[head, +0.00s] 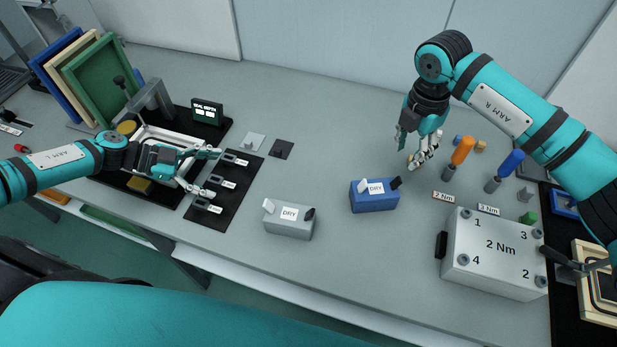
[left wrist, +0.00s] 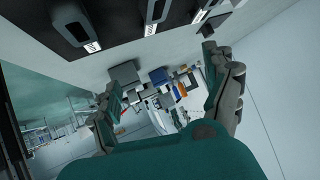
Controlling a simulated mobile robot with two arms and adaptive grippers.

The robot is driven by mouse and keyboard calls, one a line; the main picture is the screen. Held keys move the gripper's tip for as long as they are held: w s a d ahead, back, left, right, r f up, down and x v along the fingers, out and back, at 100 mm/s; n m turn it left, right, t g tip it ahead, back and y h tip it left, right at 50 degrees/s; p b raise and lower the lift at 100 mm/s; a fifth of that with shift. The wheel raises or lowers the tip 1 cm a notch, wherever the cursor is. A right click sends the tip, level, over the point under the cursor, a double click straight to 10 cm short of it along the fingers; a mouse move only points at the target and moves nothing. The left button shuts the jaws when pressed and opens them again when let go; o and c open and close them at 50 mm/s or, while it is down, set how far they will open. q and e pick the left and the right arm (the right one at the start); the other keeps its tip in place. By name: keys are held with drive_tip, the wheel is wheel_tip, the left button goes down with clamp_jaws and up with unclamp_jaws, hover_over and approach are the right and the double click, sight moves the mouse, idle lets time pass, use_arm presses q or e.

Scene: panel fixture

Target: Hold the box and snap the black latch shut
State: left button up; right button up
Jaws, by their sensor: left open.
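A grey box (head: 287,224) labelled DRY sits on the table front centre. It has a white latch (head: 268,206) on its left and a black latch (head: 309,214) on its right that sticks up. A blue box (head: 373,200) labelled DRY stands to its right, also with a white latch (head: 363,184) and a raised black latch (head: 396,182). My left gripper (head: 211,173) is open and empty over the black strip, left of both boxes. My right gripper (head: 411,158) looks open and empty, above and behind the blue box, not touching it.
A black strip with several dark holders (head: 210,208) lies under my left gripper. A metal box marked 2 Nm (head: 495,268) stands front right. Orange (head: 462,150) and blue (head: 511,164) screwdrivers stand behind it. The table between the grey box and the strip is clear.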

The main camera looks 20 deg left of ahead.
use_arm(q)
drive_tip(key=w+d+r+m+h, duration=0.1)
drive_tip(key=d+r, duration=0.2)
drive_tip(key=d, duration=0.5)
drive_tip(key=w+d+r+m+h, duration=0.1)
drive_tip(key=w+d+r+h, duration=0.15)
drive_tip(key=d, duration=0.45)
drive_tip(key=n+y, duration=0.1)
drive_tip(key=n, duration=0.3)
approach(371, 189)
drive_tip(key=x, duration=1.1)
drive_tip(key=shift+w+d, duration=0.1)
drive_tip(key=shift+c, duration=0.3)
